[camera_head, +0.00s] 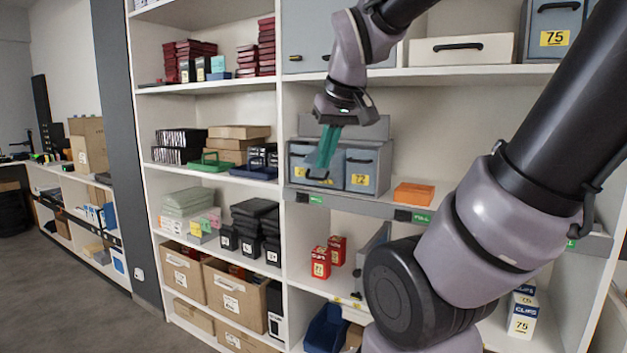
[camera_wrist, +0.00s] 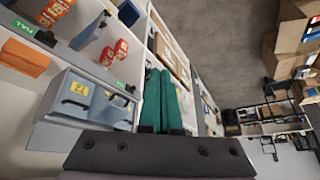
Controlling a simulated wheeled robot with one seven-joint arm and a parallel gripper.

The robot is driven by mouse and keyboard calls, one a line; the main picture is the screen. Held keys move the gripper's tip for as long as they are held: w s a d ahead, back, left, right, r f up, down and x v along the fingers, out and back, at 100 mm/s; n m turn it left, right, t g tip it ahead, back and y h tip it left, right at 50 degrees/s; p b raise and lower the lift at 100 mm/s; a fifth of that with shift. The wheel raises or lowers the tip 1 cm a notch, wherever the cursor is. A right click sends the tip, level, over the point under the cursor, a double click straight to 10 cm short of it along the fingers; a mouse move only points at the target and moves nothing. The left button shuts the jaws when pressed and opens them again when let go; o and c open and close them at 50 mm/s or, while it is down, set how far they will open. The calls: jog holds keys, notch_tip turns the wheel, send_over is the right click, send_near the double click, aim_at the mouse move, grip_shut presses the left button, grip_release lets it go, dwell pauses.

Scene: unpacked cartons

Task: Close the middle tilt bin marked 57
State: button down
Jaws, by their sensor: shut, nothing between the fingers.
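My gripper (camera_head: 320,166) has teal fingers pointing down and left. They are shut and empty, in front of the left part of a grey-blue bin unit on the middle shelf. The wrist view shows the fingers (camera_wrist: 159,72) apart from that unit. Its right bin (camera_head: 362,170) reads 72 and also shows in the wrist view (camera_wrist: 78,92). The left bin (camera_head: 300,165) is partly hidden by my fingers, and its number is not readable. A grey panel (camera_head: 374,252) leans on the shelf below, partly hidden by my arm. I cannot read 57 anywhere.
An orange box (camera_head: 413,194) sits right of the bin unit. Red boxes (camera_head: 320,262) stand on the shelf below, near a dark blue bin (camera_head: 326,328). A bin marked 75 (camera_head: 552,32) is above right. My arm crosses the right side. Open floor (camera_head: 70,300) lies left.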

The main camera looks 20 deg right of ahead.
aim_at(310, 177)
jog(key=w+f+n+h, duration=0.4)
jog(key=w+n, duration=0.8)
jog(key=w+f+n+h, duration=0.4)
jog(key=w+n, duration=0.7)
jog(key=n, duration=0.2)
jog(key=w+d+f, duration=0.4)
jog(key=w+d, duration=0.3)
jog(key=d, duration=0.1)
jog(key=shift+d+f, duration=0.2)
jog(key=shift+f, duration=0.05)
jog(key=shift+r, duration=0.15)
jog(key=shift+d+r, duration=0.15)
jog(key=shift+r, duration=0.05)
